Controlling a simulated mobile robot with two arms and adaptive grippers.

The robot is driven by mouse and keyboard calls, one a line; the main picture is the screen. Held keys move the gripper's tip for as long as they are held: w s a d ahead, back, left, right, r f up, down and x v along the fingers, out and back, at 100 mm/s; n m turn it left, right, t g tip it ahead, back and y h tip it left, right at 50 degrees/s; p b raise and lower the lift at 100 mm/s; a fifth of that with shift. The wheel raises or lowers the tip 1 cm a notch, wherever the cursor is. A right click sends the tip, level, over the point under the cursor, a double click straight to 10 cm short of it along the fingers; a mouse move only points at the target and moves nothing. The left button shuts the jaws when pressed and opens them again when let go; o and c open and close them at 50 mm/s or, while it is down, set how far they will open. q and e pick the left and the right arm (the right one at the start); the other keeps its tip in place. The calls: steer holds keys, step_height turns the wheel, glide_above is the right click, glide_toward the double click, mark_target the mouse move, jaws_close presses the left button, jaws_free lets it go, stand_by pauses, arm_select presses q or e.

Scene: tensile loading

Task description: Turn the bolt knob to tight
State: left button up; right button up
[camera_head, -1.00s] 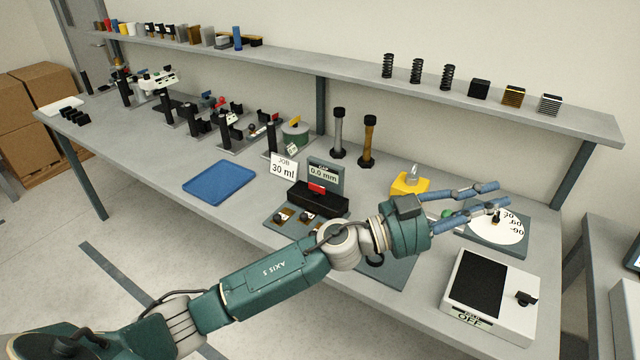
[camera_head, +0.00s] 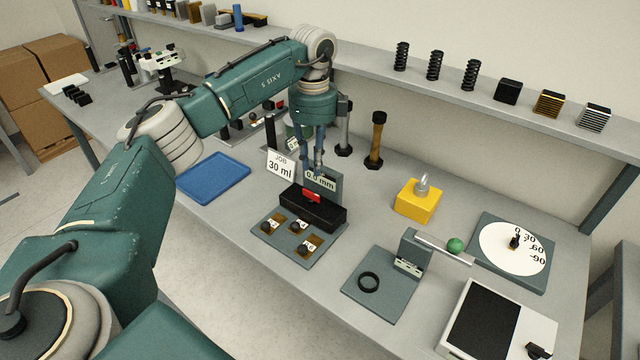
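No knob in view carries a readable "tight" mark. A small dark knob (camera_head: 515,241) stands on a white dial disc (camera_head: 498,255) at the right; its numbers look upside down. Another black knob (camera_head: 538,351) sits on the white-and-black box at the lower right. I cannot tell which is the bolt knob. My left gripper (camera_head: 314,168) points down over the middle of the bench, in front of the 0.0 mm display. Its fingers look apart, with nothing seen between them. It is well left of both knobs. My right gripper is not in view.
A black block with a red part (camera_head: 318,212) stands just below the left gripper. Two upright bolts (camera_head: 375,140) stand behind.

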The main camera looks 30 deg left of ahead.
arm_select(q)
steer(key=p, duration=0.2)
glide_above(311, 197)
steer(key=f, duration=0.3)
steer(key=d+f, duration=0.1)
steer(key=shift+s+f, duration=0.25)
steer(key=shift+s, duration=0.15)
steer(key=f, duration=0.3)
steer(key=shift+w, duration=0.35)
steer(key=shift+f, duration=0.95)
jaws_close()
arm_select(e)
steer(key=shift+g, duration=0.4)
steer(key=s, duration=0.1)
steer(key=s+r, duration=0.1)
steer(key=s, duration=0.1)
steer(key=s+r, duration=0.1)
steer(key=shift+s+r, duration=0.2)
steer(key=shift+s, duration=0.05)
